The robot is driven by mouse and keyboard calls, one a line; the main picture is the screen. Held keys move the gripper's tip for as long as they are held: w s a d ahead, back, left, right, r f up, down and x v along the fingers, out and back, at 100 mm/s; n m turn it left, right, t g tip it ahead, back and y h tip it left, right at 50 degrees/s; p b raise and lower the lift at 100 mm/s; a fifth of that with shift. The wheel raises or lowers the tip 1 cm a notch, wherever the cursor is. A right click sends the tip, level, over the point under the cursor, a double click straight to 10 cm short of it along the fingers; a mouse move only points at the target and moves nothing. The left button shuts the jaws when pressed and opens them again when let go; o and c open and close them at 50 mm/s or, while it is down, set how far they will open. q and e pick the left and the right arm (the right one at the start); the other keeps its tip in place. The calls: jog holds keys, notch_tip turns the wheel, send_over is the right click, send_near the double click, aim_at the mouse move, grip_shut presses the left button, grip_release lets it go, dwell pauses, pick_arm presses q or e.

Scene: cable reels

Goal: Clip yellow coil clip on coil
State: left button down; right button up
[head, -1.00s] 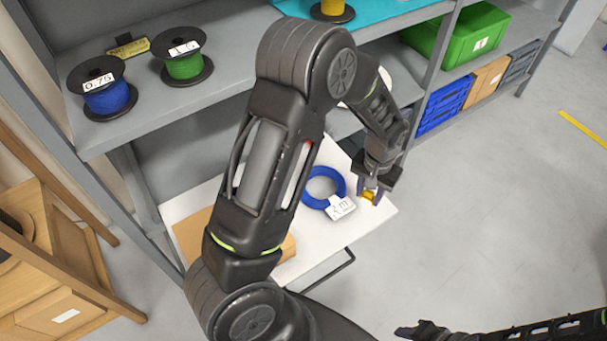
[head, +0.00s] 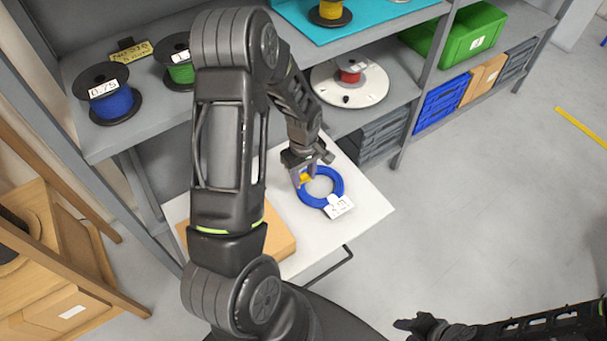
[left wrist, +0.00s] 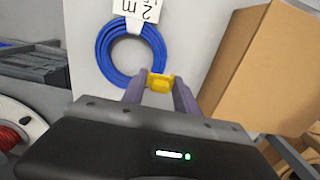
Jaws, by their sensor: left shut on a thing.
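The blue coil (head: 331,172) lies on the white table with a white tag (head: 339,206) on its near right side. My left gripper (head: 302,182) is shut on the yellow coil clip (head: 306,178) at the coil's left edge. In the left wrist view the yellow clip (left wrist: 160,82) sits between the two purple-grey fingertips, at the rim of the blue coil (left wrist: 112,72). I cannot tell whether the clip is around the coil or just against it. My right gripper (head: 420,325) is at the bottom edge of the head view; its fingers are not clear.
The white table (head: 370,212) also holds a cardboard box (head: 275,238), to the right in the left wrist view (left wrist: 255,60). Shelves behind hold a blue reel (head: 110,100), a green reel (head: 181,73), a red reel (head: 352,76) and a green crate (head: 470,38).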

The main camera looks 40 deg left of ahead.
pick_arm(q)
jog(key=b, duration=0.3)
send_over(303, 195)
jog(key=shift+w+a+f, duration=0.1)
jog(key=shift+w+f, duration=0.05)
jog(key=shift+f, duration=0.95)
jog(key=shift+w+f, duration=0.1)
jog(key=shift+f, duration=1)
jog(key=shift+f+b, duration=0.3)
jog(key=shift+f+b, duration=0.3)
jog(key=shift+f+b, duration=0.3)
jog(key=shift+f, duration=0.2)
jog(key=shift+f+b, duration=0.35)
jog(key=shift+b, duration=0.15)
jog(key=shift+s+f+b, duration=0.2)
jog(key=shift+f+b, duration=0.1)
dwell(0.9)
